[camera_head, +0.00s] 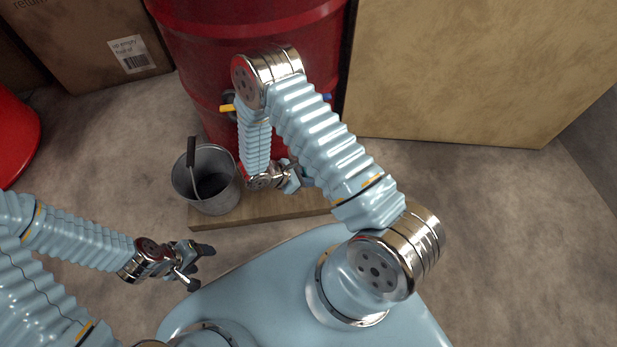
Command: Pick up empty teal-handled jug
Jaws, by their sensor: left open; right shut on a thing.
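My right gripper (297,180) is low in front of the red drum, above the wooden board. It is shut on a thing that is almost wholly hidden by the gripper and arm. A small teal patch (308,182) shows at its fingertips; I cannot tell whether it is the jug's handle. No whole teal-handled jug can be made out. My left gripper (197,264) is open and empty, over the floor at the lower left, in front of the bucket and apart from it.
A grey metal bucket (222,197) with a dark handle stands at the board's (232,218) left end. The red drum (215,55) stands behind, with yellow and blue parts partly hidden. Cardboard boxes (470,70) stand at the back. Another red object (14,135) is at the left edge. Floor at right is clear.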

